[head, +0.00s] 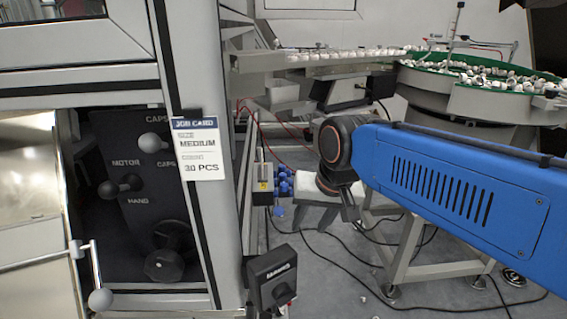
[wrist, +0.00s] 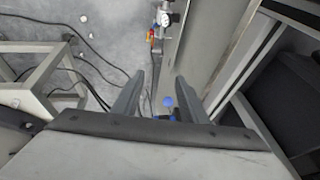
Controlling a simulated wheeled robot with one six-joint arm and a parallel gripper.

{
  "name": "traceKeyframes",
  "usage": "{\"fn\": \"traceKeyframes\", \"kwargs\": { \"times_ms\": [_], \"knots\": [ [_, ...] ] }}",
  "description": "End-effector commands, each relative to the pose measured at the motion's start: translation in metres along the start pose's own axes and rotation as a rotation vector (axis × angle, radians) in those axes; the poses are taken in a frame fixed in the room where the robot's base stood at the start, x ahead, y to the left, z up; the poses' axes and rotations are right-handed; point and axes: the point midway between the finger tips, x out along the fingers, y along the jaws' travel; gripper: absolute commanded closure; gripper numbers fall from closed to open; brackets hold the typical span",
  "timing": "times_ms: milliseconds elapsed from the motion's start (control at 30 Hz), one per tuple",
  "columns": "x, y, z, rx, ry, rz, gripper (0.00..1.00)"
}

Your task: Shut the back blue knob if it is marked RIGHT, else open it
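Several small blue knobs (head: 284,184) sit in a cluster on a valve block beside the grey machine post in the head view. One round blue knob (wrist: 168,101) shows between the fingers in the wrist view, with more blue just below it. No RIGHT mark is legible, and I cannot tell which knob is the back one. My gripper (wrist: 158,92) is open, with its two grey fingers apart and nothing between them in contact. In the head view my gripper (head: 348,208) hangs down, to the right of the knobs.
A job card (head: 198,150) is on the machine post. A dark panel with lever knobs (head: 153,142) stands left of it. A black box (head: 271,275) is at the front. A bowl feeder (head: 480,95) stands behind my arm. Cables (head: 330,240) lie on the floor.

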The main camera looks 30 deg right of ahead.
Motion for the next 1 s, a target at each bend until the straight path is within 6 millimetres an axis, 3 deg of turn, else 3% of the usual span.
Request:
{"fn": "traceKeyframes", "kwargs": {
  "times_ms": [167, 500, 800, 1000],
  "knots": [
    [-0.014, -0.011, -0.042, 0.274, -0.032, -0.005, 0.61],
    [-0.04, -0.026, -0.156, 1.021, -0.124, -0.007, 0.61],
    [-0.049, -0.018, -0.258, 1.654, -0.219, 0.02, 0.61],
    [-0.05, -0.009, -0.302, 1.933, -0.266, 0.042, 0.61]
  ]
}}
